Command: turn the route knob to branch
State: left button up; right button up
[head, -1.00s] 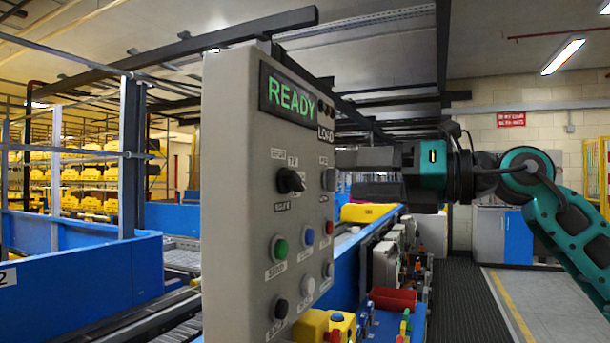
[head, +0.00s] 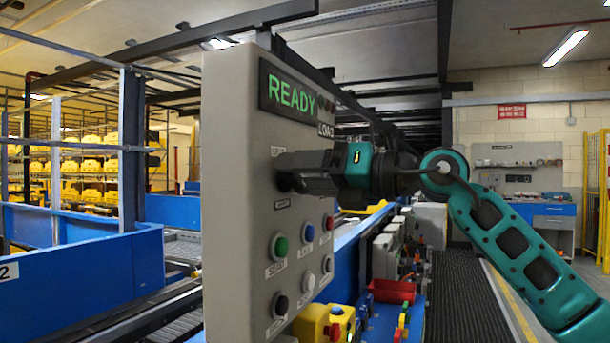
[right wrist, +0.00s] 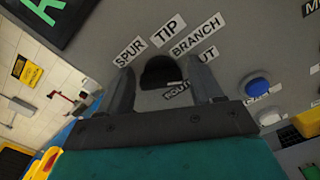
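The grey control panel (head: 232,200) stands in the middle of the head view with a green READY display (head: 290,92). The dark route knob (right wrist: 161,72) shows in the right wrist view, below labels reading SPUR, TIP and BRANCH (right wrist: 195,38). A partly covered label lies under it. My right gripper (right wrist: 161,80) is open, with one finger on each side of the knob and a visible gap at the left finger. In the head view my right gripper (head: 284,172) covers the knob. Which label the knob points to is not clear. My left gripper is out of view.
Below the knob are green (head: 281,247), blue (head: 308,233), red, white and black buttons. A blue-walled conveyor (head: 90,270) runs at left.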

jog(key=c, duration=0.8)
jog(key=shift+n, duration=0.3)
jog(key=n, duration=0.7)
jog(key=shift+s+b, duration=0.15)
jog(key=shift+b, duration=0.2)
jog(key=o, duration=1.1)
jog(key=shift+c, duration=0.2)
